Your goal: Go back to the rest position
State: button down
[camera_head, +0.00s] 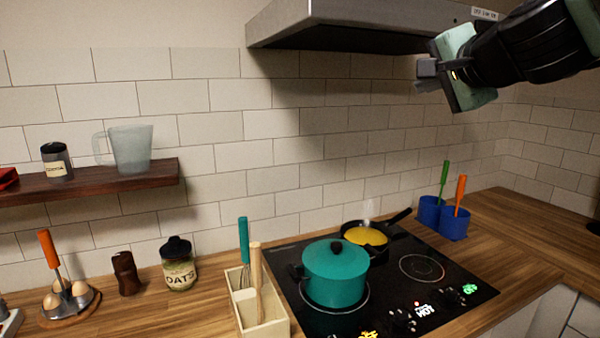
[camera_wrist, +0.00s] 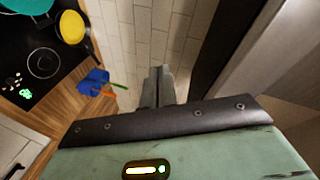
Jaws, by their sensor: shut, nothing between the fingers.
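My gripper (camera_head: 427,74) is raised at the upper right of the head view, in front of the tiled wall and next to the right end of the range hood. It points left in that view. In the wrist view its fingers (camera_wrist: 160,86) are together, with nothing between them. It touches none of the things on the counter.
The grey range hood (camera_head: 370,25) hangs close to my gripper. Below are the black cooktop (camera_head: 400,300) with a teal pot (camera_head: 335,275), a pan (camera_head: 400,216) with yellow food, and blue holders (camera_head: 454,224). A wooden shelf (camera_head: 100,184) is at left. The right counter (camera_head: 530,225) is mostly clear.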

jog(key=s+a+f+n+g+y+b, duration=0.1)
jog(key=s+a+f+n+g, duration=0.4)
jog(key=f, duration=0.5)
jog(key=s+a+f+n+g+y+b, duration=0.1)
jog(key=s+a+f+n+g+y, duration=0.15)
jog(key=s+a+f+n, duration=0.55)
jog(key=s+d+f+n+g+h, duration=0.2)
jog(key=s+f+n+g, duration=0.1)
jog(key=s+f, duration=0.6)
jog(key=s+d+f+n+g+h+b, duration=0.1)
jog(key=s+d+f+n+g+h, duration=0.1)
jog(key=s+f, duration=0.7)
jog(key=shift+d+n+g+h, duration=0.3)
jog(key=shift+n+g+h, duration=0.45)
jog(key=shift+g, duration=0.4)
jog(key=shift+s, duration=0.1)
